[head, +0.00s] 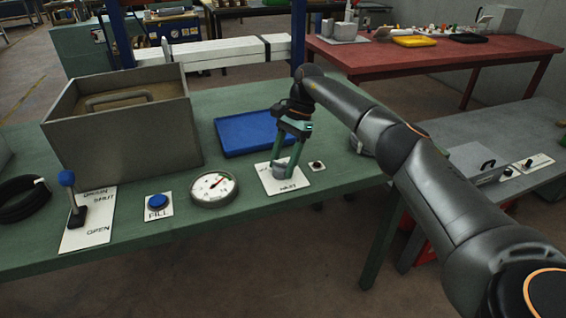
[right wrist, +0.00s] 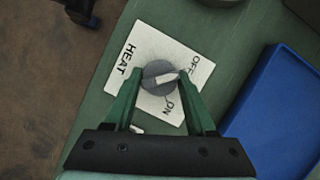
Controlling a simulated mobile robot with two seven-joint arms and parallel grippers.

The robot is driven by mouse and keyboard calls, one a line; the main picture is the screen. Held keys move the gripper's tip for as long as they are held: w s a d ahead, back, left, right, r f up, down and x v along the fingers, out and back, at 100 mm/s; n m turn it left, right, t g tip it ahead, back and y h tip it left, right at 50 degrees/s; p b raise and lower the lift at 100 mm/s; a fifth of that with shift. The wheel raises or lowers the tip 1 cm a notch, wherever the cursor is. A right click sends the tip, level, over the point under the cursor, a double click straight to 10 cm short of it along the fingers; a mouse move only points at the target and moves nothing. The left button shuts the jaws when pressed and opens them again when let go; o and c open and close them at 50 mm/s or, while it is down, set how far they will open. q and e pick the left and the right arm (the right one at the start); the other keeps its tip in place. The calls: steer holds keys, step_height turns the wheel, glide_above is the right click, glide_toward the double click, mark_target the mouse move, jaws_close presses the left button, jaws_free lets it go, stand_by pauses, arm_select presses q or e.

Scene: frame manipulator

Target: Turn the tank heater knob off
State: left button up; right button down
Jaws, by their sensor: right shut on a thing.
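The heater knob (right wrist: 158,78) is a round grey dial on a white plate (right wrist: 140,47) marked HEAT, OFF and ON. A light bar on the knob has its right end between the OFF and ON words, seemingly nearer OFF. In the head view the knob (head: 281,173) stands on the green bench, partly hidden by the fingers. My right gripper (head: 285,165) reaches down over it. In the right wrist view the gripper's green fingers (right wrist: 159,82) are on opposite sides of the knob, shut on it. My left gripper is not in view.
A blue tray (head: 247,133) lies just behind the plate. A small dark button (head: 317,165) is close to the right. A dial gauge (head: 213,187), blue FILL button (head: 158,201), blue-topped lever (head: 72,200) and grey tank (head: 125,130) stand to the left.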

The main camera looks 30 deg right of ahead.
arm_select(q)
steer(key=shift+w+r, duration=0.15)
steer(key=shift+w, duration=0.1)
arm_select(e)
steer(key=shift+c, duration=1.1)
jaws_free()
